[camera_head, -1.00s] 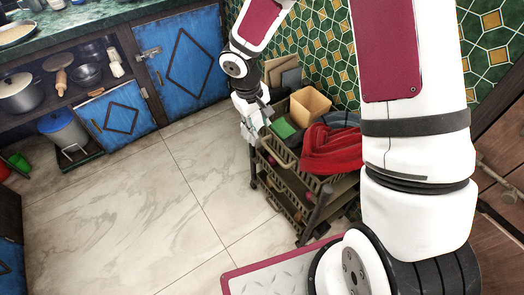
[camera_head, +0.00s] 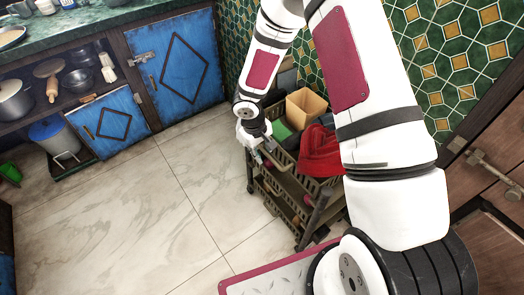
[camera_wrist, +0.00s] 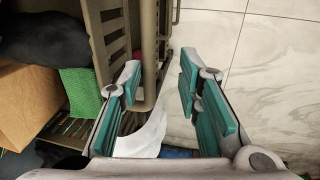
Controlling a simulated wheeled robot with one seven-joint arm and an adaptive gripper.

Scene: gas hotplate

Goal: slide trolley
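The trolley (camera_head: 319,216) is an olive-brown, basket-sided cart with several tiers, standing by the green tiled wall. My gripper (camera_head: 263,156) is at its left end, near the upper basket's edge; my arm hides part of the trolley's right side. In the wrist view the gripper (camera_wrist: 161,70) is open, with teal pads apart. The trolley's rail (camera_wrist: 149,55) runs between the fingers, closer to the left one. I cannot tell whether that finger touches it.
The trolley carries a red cloth (camera_head: 320,150), a cardboard box (camera_head: 308,107) and a green item (camera_head: 282,131). Blue cabinets (camera_head: 184,68) stand at the back left. The marble floor (camera_head: 150,215) left of the trolley is clear. A wooden door (camera_head: 490,175) is at the right.

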